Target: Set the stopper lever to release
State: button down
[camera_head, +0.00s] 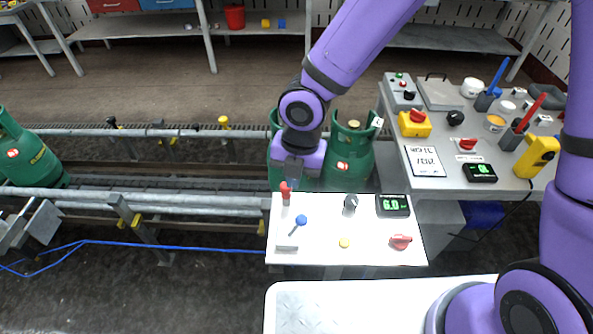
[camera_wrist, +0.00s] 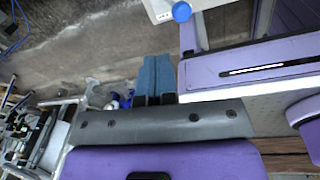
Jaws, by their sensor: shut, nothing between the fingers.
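A white control panel (camera_head: 345,253) stands at the front middle. It carries a lever with a blue knob (camera_head: 301,219), tilted up to the right from its base plate, and a red-topped handle (camera_head: 285,188) at its back left corner. I cannot tell from labels which one is the stopper lever. My gripper (camera_head: 291,182) is over the panel's back left edge, close to the red handle; I cannot tell whether they touch. In the wrist view, my blue fingers (camera_wrist: 154,78) are together and empty. The blue knob (camera_wrist: 182,12) shows beyond them, apart from the fingertips.
The panel also has a black knob (camera_head: 350,202), a display (camera_head: 393,205), a yellow button (camera_head: 345,243) and a red knob (camera_head: 400,241). A grey side table (camera_head: 440,150) with controls is at right.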

jog(key=shift+d+r, duration=0.25)
jog(key=shift+r, duration=0.4)
jog(key=w+d+r+m+t+h, duration=0.3)
jog(key=d+r+m, duration=1.2)
jog(key=d, duration=0.2)
jog(key=s+d+r+m+t+y, duration=0.1)
jog(key=s+d+r+m+t, duration=0.1)
jog(key=s+d+r+m, duration=1)
jog(key=s+d+m, duration=0.1)
jog(key=m, duration=0.5)
jog(key=shift+r+t+y, duration=0.4)
